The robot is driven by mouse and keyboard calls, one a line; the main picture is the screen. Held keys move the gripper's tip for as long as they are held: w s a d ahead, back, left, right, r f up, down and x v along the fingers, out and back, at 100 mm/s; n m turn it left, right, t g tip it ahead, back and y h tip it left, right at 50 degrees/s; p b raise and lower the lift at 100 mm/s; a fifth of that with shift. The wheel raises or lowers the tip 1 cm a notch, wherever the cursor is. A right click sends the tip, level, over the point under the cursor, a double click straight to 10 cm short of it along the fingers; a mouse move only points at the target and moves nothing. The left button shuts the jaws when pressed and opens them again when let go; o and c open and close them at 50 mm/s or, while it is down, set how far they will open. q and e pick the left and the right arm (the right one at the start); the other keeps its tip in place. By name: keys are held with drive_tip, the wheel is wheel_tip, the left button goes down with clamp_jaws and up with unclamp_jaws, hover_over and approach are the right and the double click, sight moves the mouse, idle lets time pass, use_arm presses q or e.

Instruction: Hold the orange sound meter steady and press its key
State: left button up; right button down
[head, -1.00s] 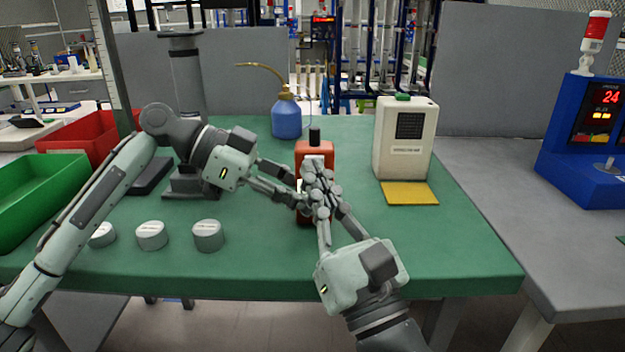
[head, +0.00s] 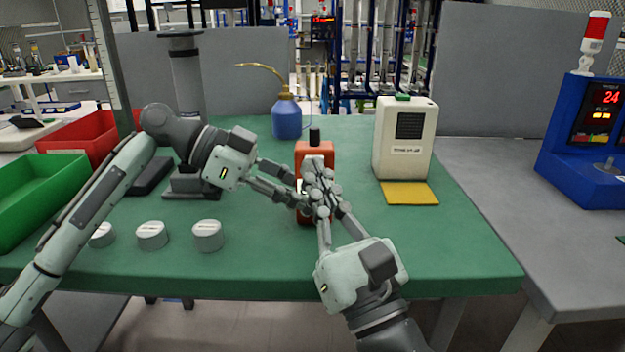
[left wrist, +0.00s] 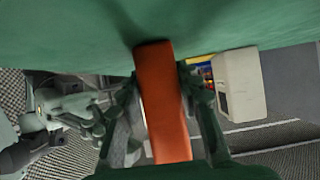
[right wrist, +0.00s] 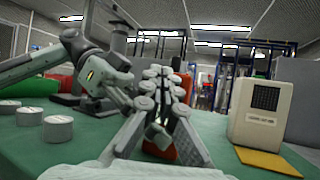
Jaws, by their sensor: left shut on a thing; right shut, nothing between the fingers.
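The orange sound meter (head: 315,149) stands upright on the green table, with a black tip on top. My left gripper (head: 302,190) reaches in from the left and is shut on its body. The left wrist view shows the orange body (left wrist: 163,100) between the two fingers. My right gripper (head: 318,185) is shut and empty, with its fingertips in front of the meter's face. They cover most of that face, so the key is hidden and I cannot tell whether they touch it. In the right wrist view, part of the orange body (right wrist: 181,90) shows behind the fingers.
A cream box (head: 405,150) with a dark grille stands right of the meter, a yellow pad (head: 409,193) before it. A blue bottle (head: 286,118) stands behind. Several grey round pieces (head: 208,236) lie front left. Green (head: 40,190) and red bins are at far left. The front right table is clear.

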drive_tip(key=shift+w, duration=0.15)
idle(0.3)
drive_tip(key=shift+w, duration=0.3)
drive_tip(key=shift+s, duration=0.45)
drive_tip(key=shift+s, duration=0.1)
use_arm(q)
drive_tip(key=o, duration=0.9)
use_arm(e)
drive_tip(key=s, duration=0.5)
drive_tip(key=shift+s, duration=0.4)
use_arm(q)
drive_tip(key=shift+a, duration=0.1)
